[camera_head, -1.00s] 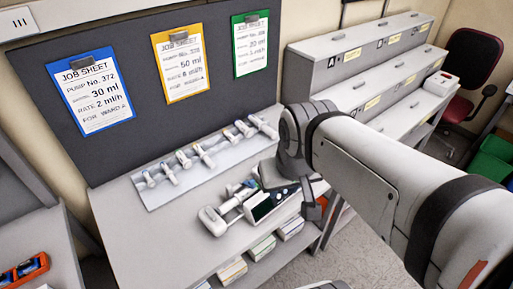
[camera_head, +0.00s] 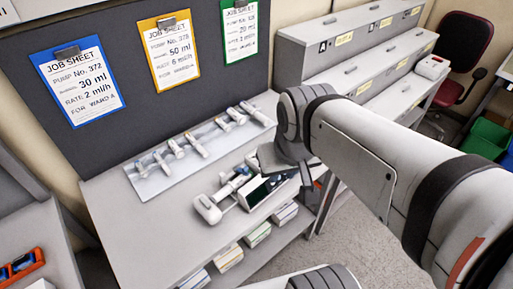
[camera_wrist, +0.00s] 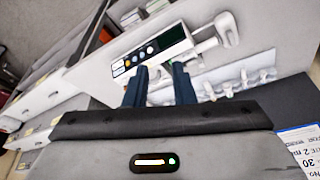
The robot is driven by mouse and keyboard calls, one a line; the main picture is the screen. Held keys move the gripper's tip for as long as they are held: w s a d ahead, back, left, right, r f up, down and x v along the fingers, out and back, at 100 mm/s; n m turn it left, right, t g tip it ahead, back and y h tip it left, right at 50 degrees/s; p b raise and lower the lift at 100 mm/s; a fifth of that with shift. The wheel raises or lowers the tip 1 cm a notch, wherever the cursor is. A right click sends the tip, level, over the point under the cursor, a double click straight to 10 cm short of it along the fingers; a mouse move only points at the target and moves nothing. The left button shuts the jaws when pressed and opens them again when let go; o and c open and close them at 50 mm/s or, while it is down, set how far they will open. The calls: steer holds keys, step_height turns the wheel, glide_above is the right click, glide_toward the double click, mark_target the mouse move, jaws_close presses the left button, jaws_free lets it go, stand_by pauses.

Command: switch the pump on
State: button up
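The pump (camera_head: 258,193) lies on the grey bench, its right end partly hidden by my wrist in the head view. In the wrist view the pump (camera_wrist: 176,38) shows a dark screen strip and a row of small round buttons (camera_wrist: 140,54) on a dark panel. A white syringe-like part with a large end piece (camera_wrist: 228,28) lies along it. My gripper (camera_wrist: 160,72) has two dark blue fingers apart with nothing between them. The fingertips appear just in front of the button panel; whether they touch is unclear. In the head view the fingers are hardly visible.
A pale tray (camera_head: 150,186) with several syringes lies behind the pump. Three job sheets hang on the dark board (camera_head: 110,140); the blue one (camera_head: 80,85) reads pump 372, 30 ml. Bare bench (camera_head: 150,235) lies front left.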

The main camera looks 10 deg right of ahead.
jaws_close()
stand_by(1.4)
